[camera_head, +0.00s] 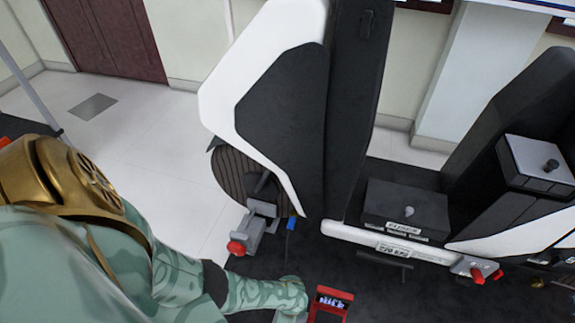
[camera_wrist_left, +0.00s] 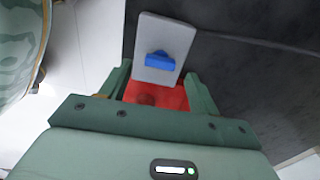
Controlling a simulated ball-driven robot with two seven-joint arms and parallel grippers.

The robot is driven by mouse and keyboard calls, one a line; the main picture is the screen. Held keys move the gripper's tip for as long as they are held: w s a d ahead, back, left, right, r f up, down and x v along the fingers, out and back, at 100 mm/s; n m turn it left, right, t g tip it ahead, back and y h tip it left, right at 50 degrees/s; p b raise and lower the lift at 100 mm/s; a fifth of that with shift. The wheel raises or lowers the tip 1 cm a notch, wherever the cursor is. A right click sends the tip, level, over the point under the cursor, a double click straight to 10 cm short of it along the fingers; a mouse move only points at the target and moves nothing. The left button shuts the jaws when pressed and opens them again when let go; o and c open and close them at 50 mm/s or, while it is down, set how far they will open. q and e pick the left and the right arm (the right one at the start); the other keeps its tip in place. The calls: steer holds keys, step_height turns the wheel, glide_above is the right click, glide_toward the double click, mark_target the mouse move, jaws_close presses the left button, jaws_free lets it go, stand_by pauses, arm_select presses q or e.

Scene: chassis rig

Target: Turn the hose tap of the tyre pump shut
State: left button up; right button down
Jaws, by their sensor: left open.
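In the left wrist view a blue block-shaped handle (camera_wrist_left: 160,60), which looks like the hose tap, sits on a pale grey plate (camera_wrist_left: 152,30). A red surface (camera_wrist_left: 158,95), which looks like the pump body, lies between and below my fingers. My left gripper (camera_wrist_left: 157,80) is open, its two green fingers apart on either side of the red part, with the blue handle just beyond the tips. No grip on the handle shows. My right gripper is not in view.
A white and black vehicle body (camera_head: 280,110) stands behind. Grey fittings with red knobs (camera_head: 237,247) and a second red knob (camera_head: 478,274) stick out along its near side. A black box (camera_head: 405,208) rests on it. Pale floor (camera_head: 165,150) is open at the left.

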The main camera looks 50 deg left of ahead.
arm_select(q)
step_height(320, 180, up, 14)
steer(key=p, duration=0.9)
steer(key=shift+f, duration=0.25)
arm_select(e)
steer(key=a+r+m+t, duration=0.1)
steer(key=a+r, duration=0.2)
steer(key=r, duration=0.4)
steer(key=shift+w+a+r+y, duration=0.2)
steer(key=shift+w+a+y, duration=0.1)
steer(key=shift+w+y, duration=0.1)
